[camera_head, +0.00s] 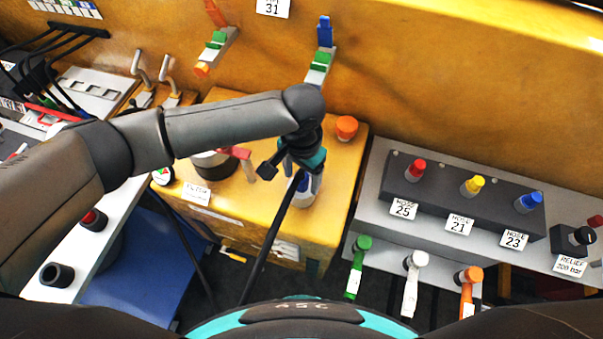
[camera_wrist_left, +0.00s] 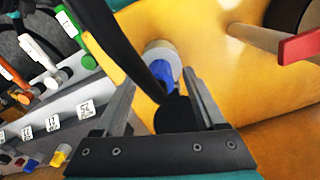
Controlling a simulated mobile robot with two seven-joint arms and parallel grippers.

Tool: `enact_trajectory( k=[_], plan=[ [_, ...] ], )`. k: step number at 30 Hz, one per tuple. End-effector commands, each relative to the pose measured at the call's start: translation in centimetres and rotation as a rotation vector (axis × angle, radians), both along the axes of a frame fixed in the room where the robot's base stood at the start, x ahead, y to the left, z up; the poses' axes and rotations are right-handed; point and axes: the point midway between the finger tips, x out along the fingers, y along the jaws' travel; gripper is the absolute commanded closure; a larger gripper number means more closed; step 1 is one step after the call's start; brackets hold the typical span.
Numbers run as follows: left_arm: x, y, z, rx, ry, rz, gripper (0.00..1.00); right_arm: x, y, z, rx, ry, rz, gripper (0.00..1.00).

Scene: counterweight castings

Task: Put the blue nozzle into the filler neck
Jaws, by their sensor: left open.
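The blue nozzle (camera_wrist_left: 161,73) shows between my left gripper's fingers (camera_wrist_left: 160,80) in the left wrist view. Its rear end is black, and a black hose (camera_wrist_left: 118,42) runs from it. Its front end is at the pale grey round filler neck (camera_wrist_left: 162,52) on the yellow housing and appears to sit in its mouth; depth is hard to judge. In the head view my left gripper (camera_head: 301,166) is right above the nozzle (camera_head: 303,182) and the neck (camera_head: 313,188), partly hiding both. The left fingers are apart, on either side of the nozzle. My right gripper is not in view.
A red-handled valve (camera_head: 243,160) stands left of the neck, and an orange knob (camera_head: 346,128) behind it. The hose (camera_head: 268,245) hangs down the front of the yellow housing (camera_head: 335,205). A grey shelf (camera_head: 378,190) with coloured hose fittings is at the right.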

Motion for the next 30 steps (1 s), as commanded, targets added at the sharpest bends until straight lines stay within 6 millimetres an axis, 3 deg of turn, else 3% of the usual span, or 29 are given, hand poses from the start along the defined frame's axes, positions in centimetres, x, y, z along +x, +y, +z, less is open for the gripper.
enact_trajectory(
  k=[7,11,24,30],
  plan=[
    [0.0,0.0,0.2,0.001,0.001,0.000,0.28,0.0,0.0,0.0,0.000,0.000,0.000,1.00],
    [0.0,0.0,1.6,-0.002,-0.001,0.000,0.28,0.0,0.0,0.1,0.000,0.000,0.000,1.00],
    [0.1,0.0,11.5,-0.002,-0.003,0.000,0.28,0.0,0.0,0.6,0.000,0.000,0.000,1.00],
    [0.0,0.0,14.4,-0.001,-0.001,0.000,0.28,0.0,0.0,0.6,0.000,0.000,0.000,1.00]
  ],
)
